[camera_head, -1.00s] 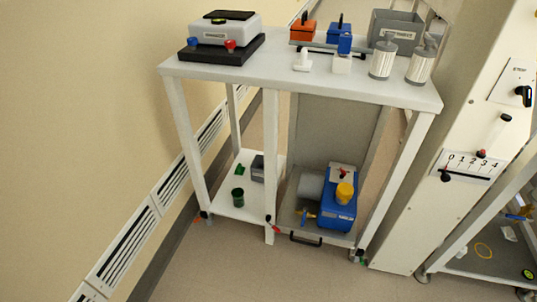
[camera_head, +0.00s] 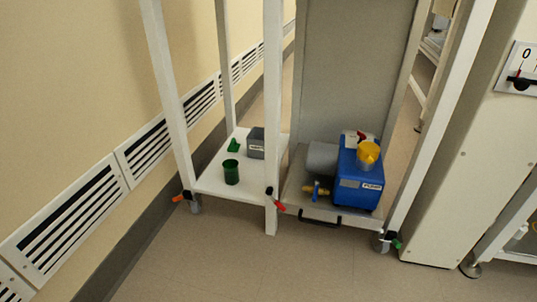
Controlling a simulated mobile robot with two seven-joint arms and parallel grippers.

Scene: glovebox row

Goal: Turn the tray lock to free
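A small red-tipped lever (camera_head: 279,204) with a dark pivot sits low on the white middle leg of the bench; I take it to be the tray lock. It points down and to the right. Beside it is a grey tray (camera_head: 292,207) with a black handle (camera_head: 320,217) on its front edge. A blue pump (camera_head: 357,187) with a yellow cup on top and a grey motor stands on the tray. Any free or locked marking is too small to read. Neither of my grippers is in view.
A white lower shelf (camera_head: 212,181) left of the middle leg holds a green cup (camera_head: 231,172) and a grey box (camera_head: 256,143). Castors stand under the outer legs, with orange and green levers. A cream cabinet (camera_head: 470,170) stands on the right. The floor in front is clear.

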